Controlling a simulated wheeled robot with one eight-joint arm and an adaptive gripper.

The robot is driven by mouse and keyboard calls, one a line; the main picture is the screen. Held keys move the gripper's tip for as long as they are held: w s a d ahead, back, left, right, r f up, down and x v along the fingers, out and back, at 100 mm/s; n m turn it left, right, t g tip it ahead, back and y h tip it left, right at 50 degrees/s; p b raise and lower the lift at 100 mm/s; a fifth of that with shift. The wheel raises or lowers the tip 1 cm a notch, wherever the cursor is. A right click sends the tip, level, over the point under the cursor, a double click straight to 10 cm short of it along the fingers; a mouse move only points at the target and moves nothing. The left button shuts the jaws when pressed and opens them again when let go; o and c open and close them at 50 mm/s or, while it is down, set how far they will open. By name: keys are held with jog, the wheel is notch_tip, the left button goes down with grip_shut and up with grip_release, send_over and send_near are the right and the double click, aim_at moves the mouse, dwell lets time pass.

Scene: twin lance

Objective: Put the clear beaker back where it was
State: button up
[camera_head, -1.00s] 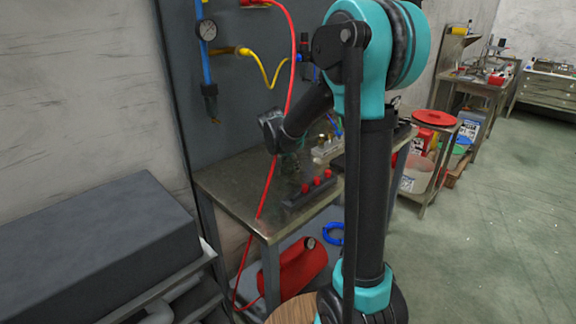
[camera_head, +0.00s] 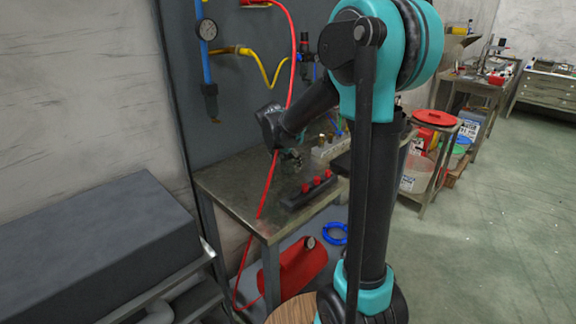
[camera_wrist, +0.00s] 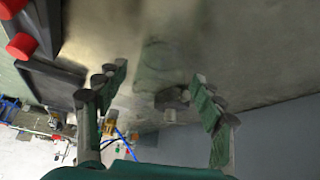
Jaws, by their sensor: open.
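The clear beaker (camera_wrist: 155,65) shows in the wrist view as a faint, greenish see-through shape on the metal bench top. It lies ahead of and between my fingers. Its outline is hard to make out, and I cannot tell how near it is. My gripper (camera_wrist: 162,88) is open, with its two green-padded fingers apart and nothing visibly clamped. In the head view my gripper (camera_head: 290,158) is low over the bench (camera_head: 235,192), behind the dark block with red knobs (camera_head: 308,192). The beaker cannot be made out clearly there.
The dark block with red knobs stands close to my gripper at the bench's front. A red hose (camera_head: 268,190) hangs down past the bench. A pale block with brass-coloured pieces (camera_head: 328,148) stands farther back. The bench's left part is bare.

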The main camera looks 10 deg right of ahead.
jog(key=v, duration=1)
